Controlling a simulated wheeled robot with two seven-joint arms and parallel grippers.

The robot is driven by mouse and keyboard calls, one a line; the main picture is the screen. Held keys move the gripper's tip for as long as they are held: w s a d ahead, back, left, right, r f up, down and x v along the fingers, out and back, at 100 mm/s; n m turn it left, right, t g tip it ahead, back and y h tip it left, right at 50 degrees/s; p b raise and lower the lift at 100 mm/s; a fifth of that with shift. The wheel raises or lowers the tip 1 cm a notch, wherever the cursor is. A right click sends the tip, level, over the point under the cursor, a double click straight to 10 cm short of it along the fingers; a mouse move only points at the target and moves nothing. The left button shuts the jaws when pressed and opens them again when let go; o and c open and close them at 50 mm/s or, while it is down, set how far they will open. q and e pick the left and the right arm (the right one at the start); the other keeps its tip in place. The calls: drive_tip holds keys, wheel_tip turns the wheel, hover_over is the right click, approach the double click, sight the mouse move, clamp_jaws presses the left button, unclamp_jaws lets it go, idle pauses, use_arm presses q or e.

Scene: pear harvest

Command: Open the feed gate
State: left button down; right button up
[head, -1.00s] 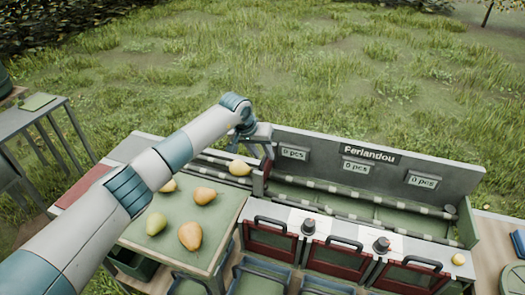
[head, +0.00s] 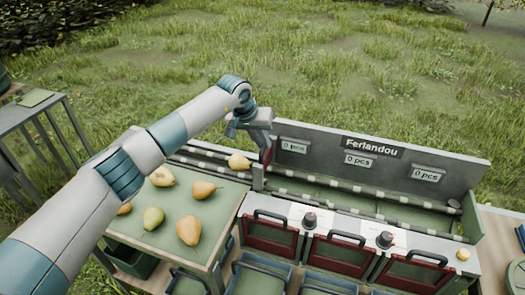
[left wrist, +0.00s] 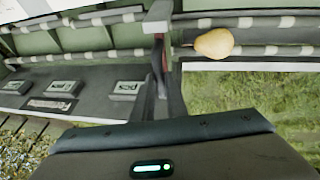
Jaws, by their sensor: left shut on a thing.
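The feed gate (head: 266,153) is a narrow dark red plate at the left end of the sorter's roller lane. My left gripper (head: 262,138) is shut on its upper part, and the plate stands raised above the grey post (head: 258,178). A yellow pear (head: 238,161) lies on the rails just left of the gate. In the left wrist view my gripper (left wrist: 166,82) reaches to the red plate (left wrist: 164,55), and the pear (left wrist: 213,43) lies to its right. The fingers hide part of the gate. My right gripper is not in view.
Several pears (head: 189,231) lie on the green-topped table (head: 220,208) below my left arm. The sorter has a back panel (head: 450,162) with displays reading 0 pcs, and red-framed doors (head: 338,254) with dark handles in front. Grass lies beyond.

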use_arm(q)
wheel_tip(320, 180, up, 5)
drive_tip(key=b, duration=0.2)
drive_tip(key=shift+w+f+b, duration=0.15)
drive_tip(key=shift+f+b, duration=0.05)
drive_tip(key=shift+b, duration=0.2)
drive_tip(key=shift+r, duration=0.5)
drive_tip(key=c, duration=1.8)
unclamp_jaws()
drive_tip(key=shift+o, duration=0.2)
drive_tip(key=shift+f, duration=0.15)
